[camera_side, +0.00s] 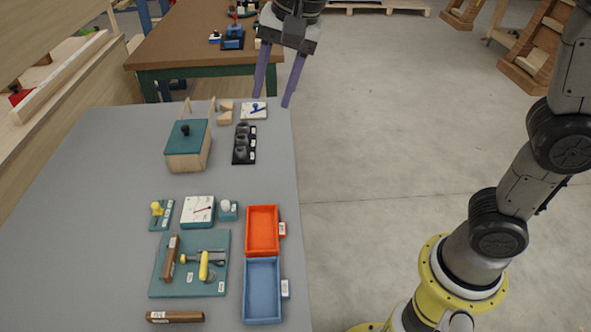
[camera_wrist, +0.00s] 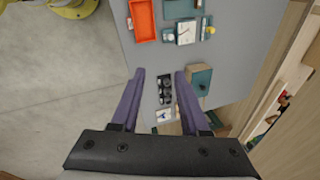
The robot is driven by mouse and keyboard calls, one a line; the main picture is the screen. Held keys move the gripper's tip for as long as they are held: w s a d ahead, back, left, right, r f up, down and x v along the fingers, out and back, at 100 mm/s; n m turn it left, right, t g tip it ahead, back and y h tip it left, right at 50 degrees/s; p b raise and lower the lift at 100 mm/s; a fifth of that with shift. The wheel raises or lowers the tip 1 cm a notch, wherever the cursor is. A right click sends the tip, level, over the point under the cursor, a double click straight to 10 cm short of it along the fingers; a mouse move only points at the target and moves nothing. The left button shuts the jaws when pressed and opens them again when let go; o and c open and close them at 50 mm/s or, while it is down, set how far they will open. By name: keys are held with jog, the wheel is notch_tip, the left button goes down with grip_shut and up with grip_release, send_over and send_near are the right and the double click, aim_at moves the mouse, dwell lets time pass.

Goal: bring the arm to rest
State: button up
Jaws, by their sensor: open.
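My gripper (camera_side: 273,90) hangs at the top of the side view, high over the far right edge of the grey table (camera_side: 100,200). Its two purple fingers are spread apart with nothing between them. In the wrist view my gripper (camera_wrist: 160,80) also shows open, fingers to each side, with the table below. It touches nothing that I can see.
On the table are a teal-lidded wooden box (camera_side: 187,147), a black holder (camera_side: 243,145), an orange tray (camera_side: 262,229), a blue tray (camera_side: 262,290), and a teal board with a clamp (camera_side: 190,265). A brown bar (camera_side: 175,317) lies at the front. A brown workbench (camera_side: 185,40) stands behind.

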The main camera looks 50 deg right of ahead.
jog(key=s+d+n+t, duration=0.2)
jog(key=s+d+n, duration=0.1)
jog(key=s+d, duration=0.9)
jog(key=s+f+n+h, duration=0.1)
jog(key=s+f+n, duration=0.7)
jog(key=shift+s+d+f, duration=0.25)
jog(key=shift+d+f, duration=0.05)
